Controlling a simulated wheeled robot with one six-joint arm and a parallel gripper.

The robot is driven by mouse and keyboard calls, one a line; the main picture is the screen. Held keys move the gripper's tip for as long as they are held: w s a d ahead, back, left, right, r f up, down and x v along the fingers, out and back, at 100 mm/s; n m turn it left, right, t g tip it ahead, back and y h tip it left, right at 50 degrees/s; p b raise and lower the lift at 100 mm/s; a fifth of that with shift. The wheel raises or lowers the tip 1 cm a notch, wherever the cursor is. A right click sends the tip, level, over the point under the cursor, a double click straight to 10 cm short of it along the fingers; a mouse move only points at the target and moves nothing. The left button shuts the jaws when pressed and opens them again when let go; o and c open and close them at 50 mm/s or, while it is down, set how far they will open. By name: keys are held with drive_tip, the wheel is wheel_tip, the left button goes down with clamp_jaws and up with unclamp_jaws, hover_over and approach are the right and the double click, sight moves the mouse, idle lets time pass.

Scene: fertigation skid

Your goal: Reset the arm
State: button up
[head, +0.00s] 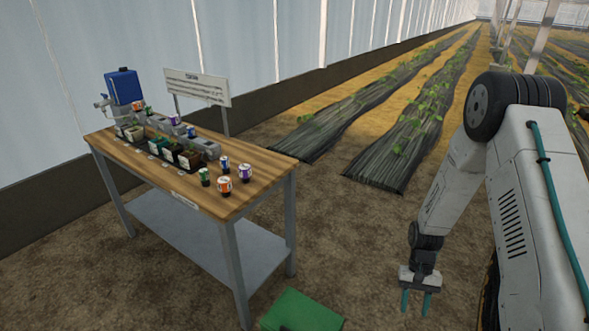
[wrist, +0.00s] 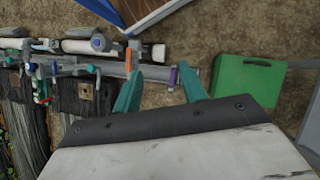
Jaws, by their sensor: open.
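My arm reaches down at the right of the head view. My gripper (head: 416,303) hangs at its lower end with two teal fingers apart and nothing between them. In the wrist view my gripper (wrist: 160,92) points down over the ground, its fingers spread. Behind the fingers a grey pipe assembly (wrist: 95,47) with coloured fittings shows at the left, and a green case (wrist: 248,82) lies on the soil at the right. I cannot tell how far the pipes are below the fingers.
A wooden-topped table (head: 255,160) stands at the left with small labelled pots, several jars, a blue tank (head: 123,86) and a sign (head: 197,87). The green case (head: 302,311) lies near its front leg. Plant rows (head: 405,130) run behind. Bare soil lies between table and arm.

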drive_tip(key=s+a+r+n, duration=0.1)
drive_tip(key=s+a+r, duration=0.1)
drive_tip(key=r, duration=1)
drive_tip(key=s+a+r, duration=0.1)
drive_tip(key=s+r, duration=0.2)
drive_tip(key=r, duration=0.9)
drive_tip(key=s+a+r+n+t, duration=0.1)
drive_tip(key=s+a+r+t, duration=0.1)
drive_tip(key=s+r, duration=0.6)
drive_tip(key=s+a+r+n+t+h, duration=0.1)
drive_tip(key=s+r+t, duration=0.3)
drive_tip(key=s+r, duration=0.4)
wheel_tip(320, 180, up, 5)
drive_tip(key=shift+s+a+f+t, duration=0.2)
drive_tip(key=shift+s+a+t, duration=0.15)
drive_tip(key=shift+a, duration=0.5)
drive_tip(key=shift+c, duration=0.6)
